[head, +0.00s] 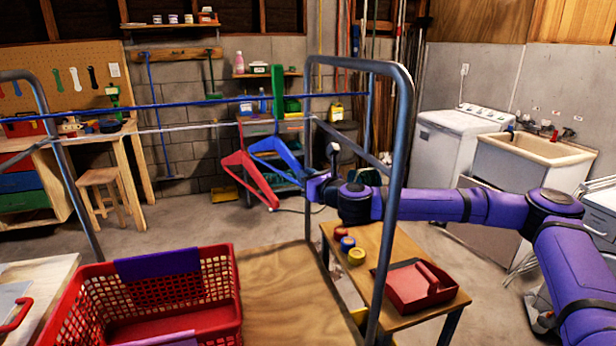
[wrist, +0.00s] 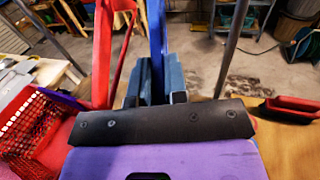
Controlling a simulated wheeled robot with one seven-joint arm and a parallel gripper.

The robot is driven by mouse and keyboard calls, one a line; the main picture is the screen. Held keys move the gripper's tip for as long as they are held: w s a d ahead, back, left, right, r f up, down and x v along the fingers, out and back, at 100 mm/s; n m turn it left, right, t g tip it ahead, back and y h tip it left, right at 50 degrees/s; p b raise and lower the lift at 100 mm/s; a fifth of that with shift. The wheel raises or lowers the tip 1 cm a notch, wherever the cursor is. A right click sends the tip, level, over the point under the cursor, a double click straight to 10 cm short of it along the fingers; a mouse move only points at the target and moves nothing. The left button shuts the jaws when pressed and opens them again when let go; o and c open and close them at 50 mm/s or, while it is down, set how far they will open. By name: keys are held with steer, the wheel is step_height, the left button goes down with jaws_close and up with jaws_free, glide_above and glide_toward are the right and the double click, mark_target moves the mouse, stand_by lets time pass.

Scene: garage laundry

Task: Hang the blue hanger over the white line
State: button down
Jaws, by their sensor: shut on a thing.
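The blue hanger (head: 268,146) is in the head view, at the white line (head: 190,127) inside the metal rack. My gripper (head: 308,178) is shut on its lower right part. In the wrist view the blue hanger (wrist: 157,40) runs up from between my fingers (wrist: 152,88). The hanger's top is close to the white line; I cannot tell whether its hook is over the line or only beside it. A red hanger (head: 240,160) hangs at the white line just left of the blue one, and it shows in the wrist view (wrist: 103,50).
A blue line (head: 190,104) runs above the white one. The rack's right frame (head: 402,130) stands close by my arm. Below are a red basket (head: 235,300) and a low table (head: 385,305) with a red caddy (head: 412,290). The white line is free left of the red hanger.

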steer(key=shift+f, duration=1.55)
steer(key=c, duration=1.1)
jaws_free()
steer(key=shift+s+d, duration=0.1)
